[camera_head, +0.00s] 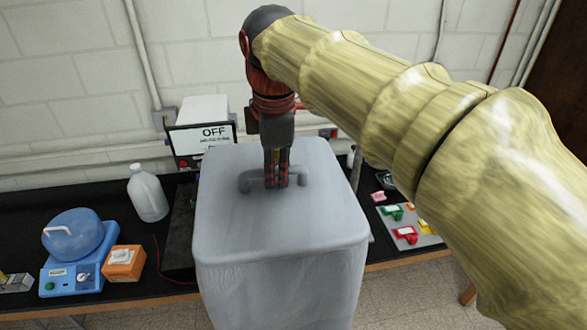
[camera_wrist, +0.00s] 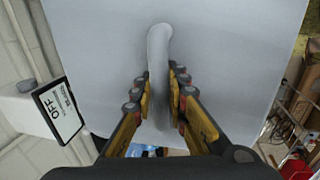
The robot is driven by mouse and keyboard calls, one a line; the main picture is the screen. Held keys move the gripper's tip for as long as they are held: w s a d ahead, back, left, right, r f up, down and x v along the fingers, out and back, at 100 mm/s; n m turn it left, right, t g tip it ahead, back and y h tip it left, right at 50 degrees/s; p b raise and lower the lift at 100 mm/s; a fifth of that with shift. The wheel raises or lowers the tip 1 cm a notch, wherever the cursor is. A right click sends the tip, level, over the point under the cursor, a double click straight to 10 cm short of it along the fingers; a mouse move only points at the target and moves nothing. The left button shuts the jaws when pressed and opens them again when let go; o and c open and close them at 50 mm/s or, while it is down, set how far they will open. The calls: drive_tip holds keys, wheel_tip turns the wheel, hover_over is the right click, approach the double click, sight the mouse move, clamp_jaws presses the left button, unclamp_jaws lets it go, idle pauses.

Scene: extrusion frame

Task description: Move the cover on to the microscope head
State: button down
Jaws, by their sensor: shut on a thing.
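The cover (camera_head: 280,225) is a large grey box-like shell with a bar handle (camera_head: 258,181) on its top. In the wrist view the cover (camera_wrist: 220,45) fills most of the picture, with its handle (camera_wrist: 158,50) running between the fingers. My gripper (camera_head: 277,184) points down and is shut on the handle; in the wrist view the fingers (camera_wrist: 162,88) press on it from both sides. The cover hangs upright in front of the bench edge and hides part of the bench. I cannot make out the microscope head; it may be behind the cover.
A black bench (camera_head: 110,262) runs along the wall. On it stand a white jug (camera_head: 147,194), a blue device (camera_head: 74,243), an orange box (camera_head: 123,263) and a sign reading OFF (camera_head: 205,138). Coloured pieces lie on a tray (camera_head: 424,238) at right. Floor shows at front right.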

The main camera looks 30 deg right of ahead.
drive_tip(key=w+a+p, duration=0.1)
drive_tip(key=w+a, duration=0.2)
drive_tip(key=a, duration=0.6)
drive_tip(key=w+a+p, duration=0.1)
drive_tip(key=w+a, duration=0.2)
drive_tip(key=a, duration=0.6)
drive_tip(key=shift+w, duration=0.25)
drive_tip(key=shift+f, duration=0.1)
idle(0.6)
wheel_tip(320, 180, down, 23)
drive_tip(key=b, duration=2.3)
drive_tip(key=shift+f, duration=0.15)
